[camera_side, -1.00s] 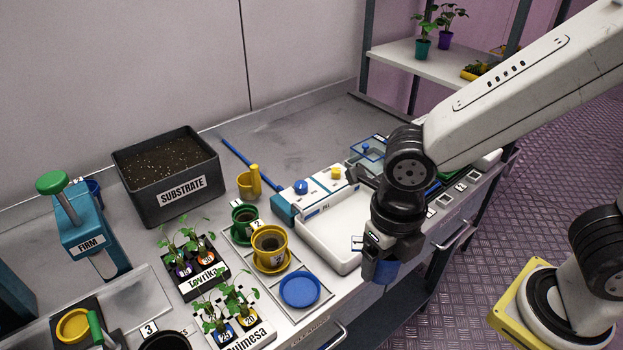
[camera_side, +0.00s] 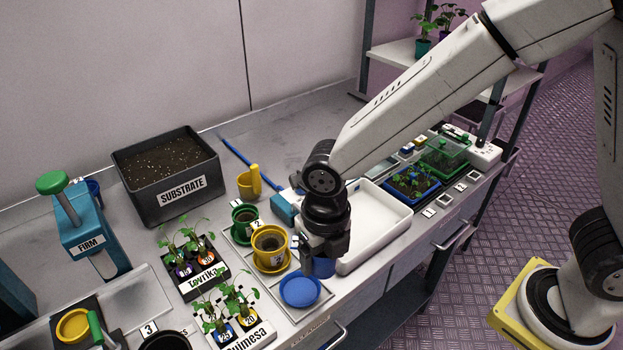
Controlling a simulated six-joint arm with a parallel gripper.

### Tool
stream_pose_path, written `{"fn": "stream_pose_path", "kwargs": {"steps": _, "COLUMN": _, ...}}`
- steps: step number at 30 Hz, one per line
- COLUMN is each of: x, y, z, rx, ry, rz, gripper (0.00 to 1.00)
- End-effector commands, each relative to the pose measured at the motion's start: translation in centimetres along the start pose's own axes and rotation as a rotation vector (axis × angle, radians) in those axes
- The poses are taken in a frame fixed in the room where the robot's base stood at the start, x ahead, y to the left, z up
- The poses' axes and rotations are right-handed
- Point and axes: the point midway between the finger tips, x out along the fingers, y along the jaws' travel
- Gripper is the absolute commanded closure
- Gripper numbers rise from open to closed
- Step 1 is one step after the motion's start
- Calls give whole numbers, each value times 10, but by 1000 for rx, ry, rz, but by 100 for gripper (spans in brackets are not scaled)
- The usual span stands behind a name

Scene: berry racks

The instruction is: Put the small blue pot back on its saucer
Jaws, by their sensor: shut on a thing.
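The small blue pot (camera_side: 324,268) is held in my gripper (camera_side: 322,256), which is shut on it. The pot is partly hidden by the gripper and looks upright. The blue saucer (camera_side: 300,291) lies empty on the grey tray at the front of the bench. The pot is just above and to the right of the saucer in the picture, near its back right edge. I cannot tell the exact height gap between them.
A yellow pot (camera_side: 269,244) on a yellow saucer and a green pot (camera_side: 245,216) stand close left of the gripper. A white basin (camera_side: 372,228) lies to the right. Seedling racks (camera_side: 240,323) stand at front left. A black substrate box (camera_side: 167,177) is behind.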

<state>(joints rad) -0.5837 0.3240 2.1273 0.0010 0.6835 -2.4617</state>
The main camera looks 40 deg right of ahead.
Motion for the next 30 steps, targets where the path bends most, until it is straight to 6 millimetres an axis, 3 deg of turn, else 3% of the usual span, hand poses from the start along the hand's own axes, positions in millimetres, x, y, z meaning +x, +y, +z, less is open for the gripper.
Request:
{"fn": "stream_pose_path", "kwargs": {"steps": 12, "x": 41, "y": 17, "z": 28, "rx": 1, "ry": 1, "rz": -1, "gripper": 89}}
{"fn": "stream_pose_path", "kwargs": {"steps": 30, "x": 59, "y": 22, "z": 37, "rx": 1, "ry": 4, "rz": -3, "gripper": 89}}
